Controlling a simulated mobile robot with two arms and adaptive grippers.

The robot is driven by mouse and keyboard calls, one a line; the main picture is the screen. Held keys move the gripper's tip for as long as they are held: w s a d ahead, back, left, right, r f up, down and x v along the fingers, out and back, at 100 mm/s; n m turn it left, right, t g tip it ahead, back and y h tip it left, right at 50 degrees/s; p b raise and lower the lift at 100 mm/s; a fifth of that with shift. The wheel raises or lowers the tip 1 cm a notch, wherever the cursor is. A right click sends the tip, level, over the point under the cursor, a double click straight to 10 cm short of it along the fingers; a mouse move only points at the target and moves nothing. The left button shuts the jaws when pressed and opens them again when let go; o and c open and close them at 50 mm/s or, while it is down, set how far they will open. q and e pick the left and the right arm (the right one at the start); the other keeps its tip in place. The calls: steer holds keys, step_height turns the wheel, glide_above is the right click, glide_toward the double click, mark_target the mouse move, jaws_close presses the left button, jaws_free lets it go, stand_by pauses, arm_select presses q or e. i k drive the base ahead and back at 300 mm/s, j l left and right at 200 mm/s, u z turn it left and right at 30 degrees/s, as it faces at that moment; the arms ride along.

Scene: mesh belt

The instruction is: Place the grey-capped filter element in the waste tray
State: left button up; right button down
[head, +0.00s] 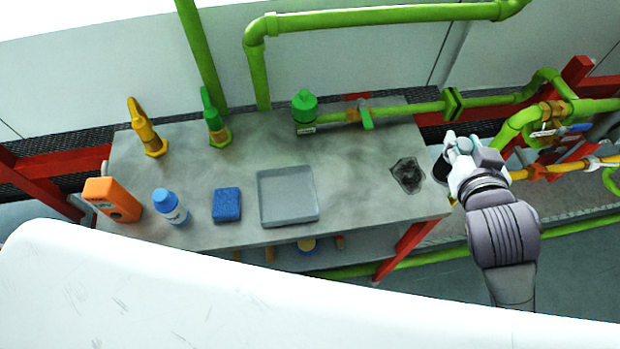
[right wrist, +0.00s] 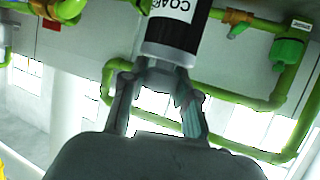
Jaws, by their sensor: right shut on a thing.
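My right gripper (head: 455,152) is beyond the right end of the grey bench. It is shut on the filter element, a cylinder with a dark body (head: 440,170). In the right wrist view, the fingers (right wrist: 158,88) close around the grey end of the filter element (right wrist: 172,36), beside its black band and white label with the partly visible letters "COA". The grey waste tray (head: 288,222) is empty and lies at the bench's front middle, well left of the gripper. My left gripper is not in view.
On the bench are an orange meter (head: 112,199), a blue-capped bottle (head: 170,207), a blue sponge (head: 227,204), yellow (head: 147,128) and green (head: 214,120) fittings, a green-topped housing (head: 304,108) and a dark patch (head: 408,174). Green pipes (head: 400,112) run behind and right.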

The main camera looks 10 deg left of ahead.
mark_target(287, 198)
steer(key=k+u, duration=0.1)
steer(key=u, duration=0.3)
steer(key=l+u, duration=0.1)
steer(key=u, duration=0.3)
steer(key=k+u, duration=0.15)
steer(key=u, duration=0.25)
steer(key=k, duration=0.15)
